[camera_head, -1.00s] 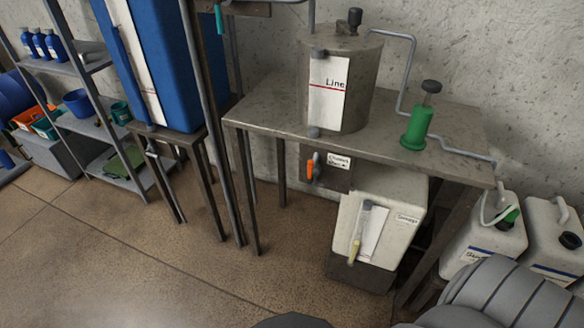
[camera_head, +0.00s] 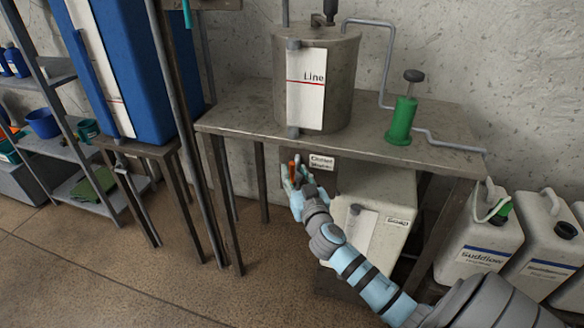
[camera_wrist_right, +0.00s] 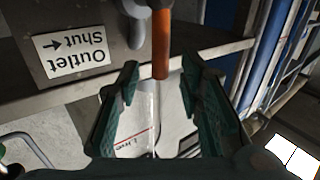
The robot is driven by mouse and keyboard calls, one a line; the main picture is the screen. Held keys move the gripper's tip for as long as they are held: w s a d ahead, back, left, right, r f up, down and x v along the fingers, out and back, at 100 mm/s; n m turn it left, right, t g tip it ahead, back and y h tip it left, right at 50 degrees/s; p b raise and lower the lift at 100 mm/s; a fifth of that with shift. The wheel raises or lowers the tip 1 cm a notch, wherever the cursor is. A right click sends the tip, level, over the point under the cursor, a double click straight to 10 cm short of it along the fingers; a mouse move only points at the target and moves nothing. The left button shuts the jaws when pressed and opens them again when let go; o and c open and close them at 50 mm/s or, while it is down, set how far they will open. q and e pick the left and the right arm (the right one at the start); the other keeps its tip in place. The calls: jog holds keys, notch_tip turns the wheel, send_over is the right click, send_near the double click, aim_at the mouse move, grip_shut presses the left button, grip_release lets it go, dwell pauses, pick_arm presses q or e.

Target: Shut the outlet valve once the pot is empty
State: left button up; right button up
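The metal pot (camera_head: 345,85) stands on the steel bench, with a white panel (camera_head: 306,95) marked "Line" and a red line on its front. I cannot tell the pot's liquid level. Below the bench is the orange outlet valve handle (camera_head: 297,160), beside a white "Outlet Shut" label (camera_head: 321,162) with an arrow. My right gripper (camera_head: 295,178) is at the handle. In the right wrist view, my right gripper (camera_wrist_right: 159,68) is open, with the end of the orange handle (camera_wrist_right: 161,42) between its fingertips and gaps on both sides. The label (camera_wrist_right: 70,52) appears upside down there. My left gripper is not in view.
A white soap container (camera_head: 385,210) stands under the bench, close to my right forearm. The steel bench (camera_head: 240,118) edge is just above the gripper. A green pump (camera_head: 402,120) stands on top. White jugs (camera_head: 480,240) are at right; a blue tank (camera_head: 165,70) is at left.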

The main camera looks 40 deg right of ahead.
aim_at(293, 169)
jog(key=x, duration=0.3)
jog(key=shift+w+d, duration=0.1)
jog(key=shift+w, duration=0.2)
grip_shut()
